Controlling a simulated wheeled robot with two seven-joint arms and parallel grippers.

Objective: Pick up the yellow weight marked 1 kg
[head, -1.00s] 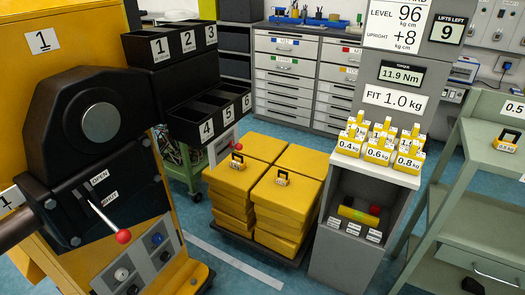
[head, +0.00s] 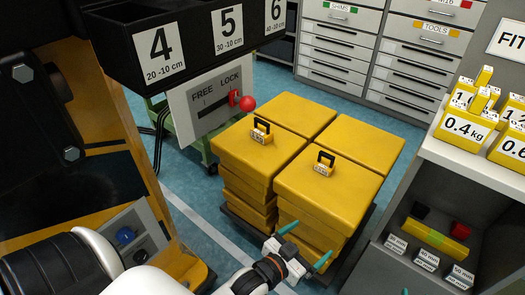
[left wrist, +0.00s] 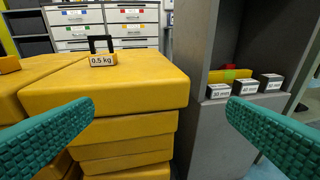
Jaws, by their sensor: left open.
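A small yellow weight with a black handle (head: 261,132) sits on the back left yellow stack; its label looks like 1 kg but is tiny. A similar weight (head: 324,163) on the front right stack reads 0.5 kg in the left wrist view (left wrist: 103,59). In that view part of a small yellow block (left wrist: 8,65) shows at the left edge, its label out of sight. My left gripper (head: 304,243), with teal fingers, is open and empty, in front of the right stack and apart from both weights. A teal tip at the bottom edge may be my right gripper (head: 405,291).
The yellow stacks (head: 345,195) stand on a dark pallet. A grey cabinet (head: 385,265) with several yellow weights (head: 465,128) on top stands at the right. A black bin rack (head: 160,50) and a FREE/LOCK lever with a red knob (head: 248,104) are at the left. Blue floor lies in front.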

